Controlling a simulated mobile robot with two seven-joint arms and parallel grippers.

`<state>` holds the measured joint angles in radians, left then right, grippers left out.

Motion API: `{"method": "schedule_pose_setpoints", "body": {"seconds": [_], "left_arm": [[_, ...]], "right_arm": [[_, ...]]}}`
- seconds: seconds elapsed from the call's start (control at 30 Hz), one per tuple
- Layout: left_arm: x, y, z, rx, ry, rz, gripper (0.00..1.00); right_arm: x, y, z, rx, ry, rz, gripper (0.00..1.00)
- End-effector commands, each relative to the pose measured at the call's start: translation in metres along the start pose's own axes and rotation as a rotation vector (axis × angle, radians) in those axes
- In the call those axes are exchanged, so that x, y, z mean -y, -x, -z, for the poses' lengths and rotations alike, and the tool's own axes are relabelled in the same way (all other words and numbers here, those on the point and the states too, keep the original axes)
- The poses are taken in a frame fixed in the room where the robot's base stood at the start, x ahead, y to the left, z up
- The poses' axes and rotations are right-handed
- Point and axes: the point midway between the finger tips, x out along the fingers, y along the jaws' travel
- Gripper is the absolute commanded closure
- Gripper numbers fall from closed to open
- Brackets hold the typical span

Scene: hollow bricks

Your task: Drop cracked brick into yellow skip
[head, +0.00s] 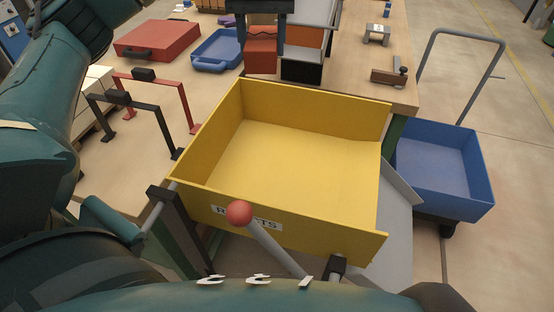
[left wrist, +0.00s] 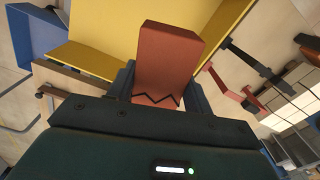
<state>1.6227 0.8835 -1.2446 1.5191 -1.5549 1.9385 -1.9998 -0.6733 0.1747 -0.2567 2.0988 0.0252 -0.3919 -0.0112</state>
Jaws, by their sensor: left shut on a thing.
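The cracked brick (head: 262,62) is reddish-brown with a dark zigzag crack line. My left gripper (head: 262,45) is shut on it, one finger on each side. In the head view they appear just beyond the far wall of the yellow skip (head: 215,120). In the left wrist view the brick (left wrist: 168,58) sticks out from between the fingers, and the yellow skip (left wrist: 105,25) shows behind it. The skip is open-topped, and its visible floor is bare. A printed label, partly hidden by a red-knobbed lever (head: 239,213), is on its near wall. My right gripper is not in view.
A red case (head: 157,40) and blue tray (head: 216,48) lie on the table at the left, near red (head: 150,85) and black (head: 130,104) frames. Bins (head: 303,70) stand close behind the gripper. A blue cart (head: 440,168) stands right of the skip.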

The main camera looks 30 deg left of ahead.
Motion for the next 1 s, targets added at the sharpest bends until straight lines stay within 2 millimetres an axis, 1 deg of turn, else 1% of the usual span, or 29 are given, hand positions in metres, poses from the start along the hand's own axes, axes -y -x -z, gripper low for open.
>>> {"method": "schedule_pose_setpoints", "body": {"seconds": [0.13, 0.17, 0.47, 0.67, 0.77, 0.87, 0.93, 1.0], "left_arm": [[0.000, 0.002, 0.000, -0.002, 0.000, -0.002, 0.88], [0.000, 0.002, 0.000, -0.002, 0.000, -0.002, 0.48], [0.000, 0.001, 0.000, -0.001, 0.000, -0.001, 0.24], [0.000, 0.000, 0.000, 0.001, 0.000, 0.001, 0.24], [0.000, 0.003, 0.000, 0.000, 0.000, 0.000, 0.24], [-0.001, 0.015, 0.000, -0.003, -0.001, -0.002, 0.24], [-0.001, 0.027, 0.000, -0.003, -0.001, -0.003, 0.24], [0.000, 0.047, 0.001, -0.006, 0.000, -0.002, 0.24]], "right_arm": [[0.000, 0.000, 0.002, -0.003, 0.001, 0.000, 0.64], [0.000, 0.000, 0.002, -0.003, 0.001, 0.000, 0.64], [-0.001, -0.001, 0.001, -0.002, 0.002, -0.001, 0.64], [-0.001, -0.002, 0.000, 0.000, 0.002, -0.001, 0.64], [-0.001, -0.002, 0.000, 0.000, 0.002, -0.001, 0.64], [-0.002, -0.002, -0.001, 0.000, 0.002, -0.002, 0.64], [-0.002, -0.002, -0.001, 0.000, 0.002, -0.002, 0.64], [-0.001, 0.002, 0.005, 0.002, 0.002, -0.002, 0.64]]}}
